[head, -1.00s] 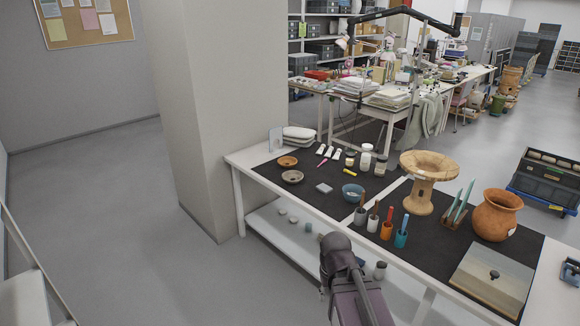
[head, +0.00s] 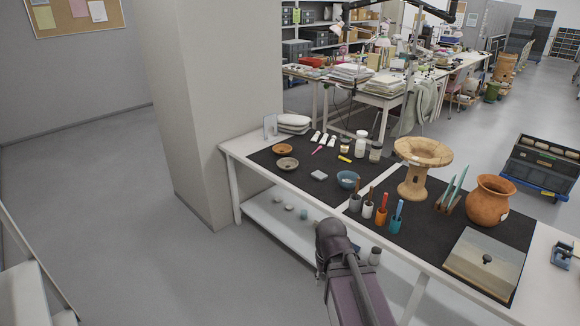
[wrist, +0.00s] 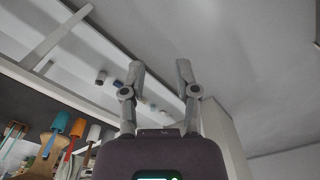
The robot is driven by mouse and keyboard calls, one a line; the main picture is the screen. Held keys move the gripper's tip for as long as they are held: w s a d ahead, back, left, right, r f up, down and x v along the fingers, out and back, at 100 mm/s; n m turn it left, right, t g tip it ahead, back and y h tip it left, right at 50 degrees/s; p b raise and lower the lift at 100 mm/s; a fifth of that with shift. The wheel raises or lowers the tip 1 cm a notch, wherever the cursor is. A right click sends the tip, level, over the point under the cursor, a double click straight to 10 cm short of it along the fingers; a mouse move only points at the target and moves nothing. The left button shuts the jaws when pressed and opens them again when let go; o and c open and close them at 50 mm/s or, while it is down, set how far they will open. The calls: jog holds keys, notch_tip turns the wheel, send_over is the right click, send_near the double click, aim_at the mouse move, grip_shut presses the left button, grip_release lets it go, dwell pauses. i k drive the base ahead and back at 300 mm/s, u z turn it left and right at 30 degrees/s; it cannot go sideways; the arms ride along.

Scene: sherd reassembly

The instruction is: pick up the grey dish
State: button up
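The grey dish (head: 287,163) is a small round shallow dish on the dark mat at the left end of the table. An orange-brown dish (head: 282,148) sits just behind it. My gripper (wrist: 160,68) is open and empty in the wrist view, its two fingers apart. In the head view my arm is in front of the table's near edge, to the right of and well short of the dish; its fingers are mostly hidden there. The grey dish cannot be made out in the wrist view.
A clay stand (head: 413,182) and an orange jar (head: 489,201) are further right. A pillar (head: 215,110) rises beyond the table's left end.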

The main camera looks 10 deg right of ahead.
aim_at(282, 163)
jog(key=i, duration=1.95)
jog(key=z, duration=0.5)
